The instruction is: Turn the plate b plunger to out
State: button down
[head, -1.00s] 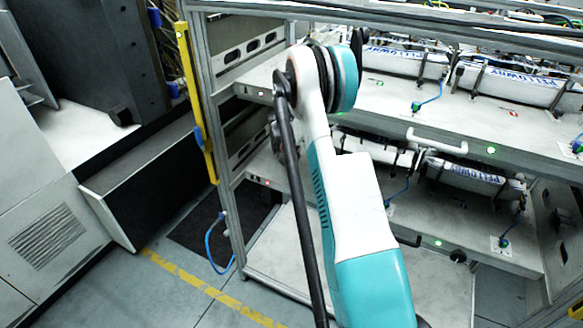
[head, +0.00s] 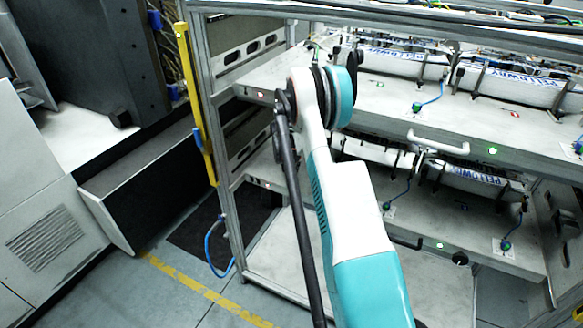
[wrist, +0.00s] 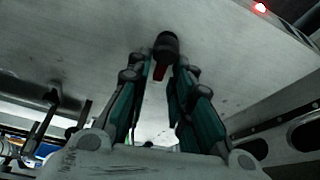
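In the wrist view a black knob (wrist: 166,44) with a short red part (wrist: 159,72) below it stands out from a grey metal panel (wrist: 90,30); it looks like the plunger. I see no label telling which plate it belongs to. My gripper (wrist: 163,68) is open, its two teal-padded fingers spread to the left and right just below the knob. The red part shows in the gap between the fingertips. I cannot tell if a finger touches it. In the head view my arm hides the gripper and this knob.
The metal rack has an upper shelf (head: 395,100) and a lower shelf (head: 450,228). A white handle (head: 437,143) sticks out at the upper shelf's front. Another black knob (head: 460,258) is on the lower shelf's front. A red light (wrist: 260,7) glows in the wrist view.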

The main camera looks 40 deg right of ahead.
jog(key=n, duration=0.1)
jog(key=n+t+y+b, duration=0.1)
jog(key=n, duration=0.1)
jog(key=n+b, duration=0.1)
jog(key=shift+w+a+f+n, duration=0.1)
jog(key=shift+w+a+n, duration=0.15)
jog(key=shift+n, duration=0.15)
jog(key=n, duration=0.1)
jog(key=n+y, duration=0.1)
jog(key=n, duration=0.1)
jog(key=n+t+y+b, duration=0.1)
jog(key=n, duration=0.1)
jog(key=shift+w+a, duration=0.15)
jog(key=shift+a, duration=0.2)
jog(key=shift+n, duration=0.3)
jog(key=c, duration=1.7)
grip_release()
